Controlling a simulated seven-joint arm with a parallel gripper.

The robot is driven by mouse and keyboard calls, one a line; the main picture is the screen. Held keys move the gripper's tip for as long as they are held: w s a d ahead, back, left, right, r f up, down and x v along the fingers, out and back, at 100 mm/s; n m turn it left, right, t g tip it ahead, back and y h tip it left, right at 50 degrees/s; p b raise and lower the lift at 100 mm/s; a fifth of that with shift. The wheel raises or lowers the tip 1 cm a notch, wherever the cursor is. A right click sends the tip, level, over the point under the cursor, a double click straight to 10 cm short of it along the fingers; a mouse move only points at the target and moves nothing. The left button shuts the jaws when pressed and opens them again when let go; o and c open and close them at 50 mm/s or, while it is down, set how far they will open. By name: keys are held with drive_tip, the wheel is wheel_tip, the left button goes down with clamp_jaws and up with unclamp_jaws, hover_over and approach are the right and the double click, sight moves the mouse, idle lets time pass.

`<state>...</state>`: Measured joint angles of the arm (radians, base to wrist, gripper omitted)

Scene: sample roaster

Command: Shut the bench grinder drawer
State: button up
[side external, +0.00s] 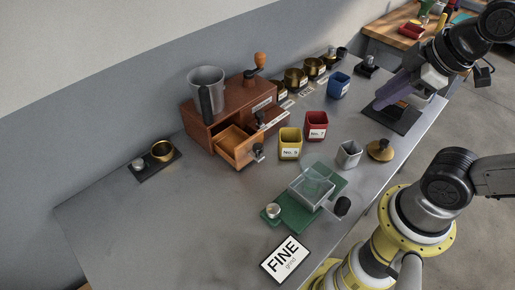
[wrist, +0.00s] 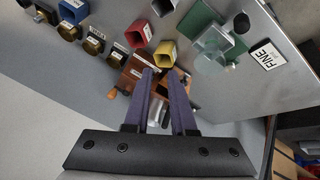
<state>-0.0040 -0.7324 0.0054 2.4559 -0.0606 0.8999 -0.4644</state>
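The brown wooden grinder (side external: 200,132) stands at the back left of the bench in the side external view, with a crank on top. Its front drawer (side external: 240,151) is pulled out, with a dark knob on its front. A second drawer-like part (side external: 273,120) juts out to its right. My gripper (side external: 380,104) has purple fingers and is at the right, above the bench and well apart from the grinder. In the wrist view its fingers (wrist: 163,72) are spread with a gap between them. The grinder (wrist: 132,76) shows beyond them, partly hidden.
A grey metal mug (side external: 207,91) sits on the grinder. A yellow cup (side external: 290,143), red cup (side external: 316,126) and blue cup (side external: 339,84) stand right of the drawer. A green scale (side external: 292,219) and FINE card (side external: 285,258) lie in front. The left bench front is clear.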

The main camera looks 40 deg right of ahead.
drive_tip(key=w+n, duration=0.2)
drive_tip(key=n, duration=0.1)
drive_tip(key=w+a+n, duration=0.1)
drive_tip(key=n, duration=0.3)
drive_tip(key=w+n, duration=0.2)
drive_tip(key=n, duration=0.1)
drive_tip(key=shift+w+a+r+g, duration=0.3)
drive_tip(key=shift+a+r+g, duration=0.1)
clamp_jaws()
drive_tip(key=w+a+f+n+g+h, duration=0.1)
drive_tip(key=w+a+f+n, duration=0.15)
drive_tip(key=a+n, duration=0.35)
drive_tip(key=w+a+f+n, duration=0.2)
drive_tip(key=w+a+n, duration=0.2)
drive_tip(key=a+n, duration=0.25)
drive_tip(key=n+g, duration=0.1)
drive_tip(key=n, duration=0.2)
hover_over(259, 160)
drive_tip(key=s, duration=0.2)
drive_tip(key=shift+m, duration=0.25)
drive_tip(key=f, duration=1.3)
drive_tip(key=shift+w+a+f, duration=0.1)
drive_tip(key=shift+a+f, duration=0.1)
drive_tip(key=shift+a, duration=0.2)
